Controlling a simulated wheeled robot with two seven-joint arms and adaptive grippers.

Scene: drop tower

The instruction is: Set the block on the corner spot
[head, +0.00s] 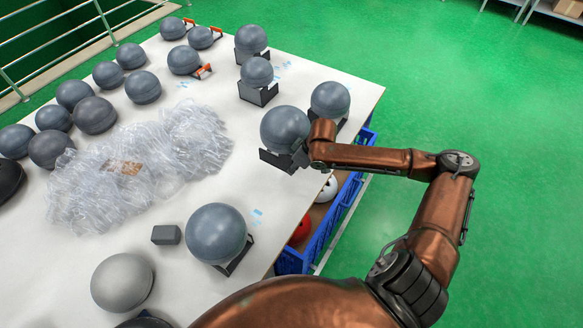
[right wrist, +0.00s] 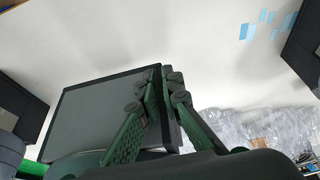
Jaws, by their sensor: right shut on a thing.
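A small dark grey block (head: 166,234) lies on the white table (head: 185,195), left of a grey ball in the near part. My right gripper (head: 301,157) is far from it, low beside a grey ball (head: 285,129) on a black stand (head: 273,160) near the table's right edge. In the right wrist view its green fingers (right wrist: 160,95) are closed on the edge of a dark flat panel (right wrist: 95,115), which looks like part of that stand. The head view partly hides the fingertips. I cannot make out which place is the corner spot. My left gripper is not in view.
Several grey balls stand on the table, some on black stands. Crumpled clear wrap (head: 140,165) covers the middle left. Blue marks (right wrist: 265,22) are on the white surface. A blue crate (head: 322,228) with balls is below the right edge. Green floor is open at right.

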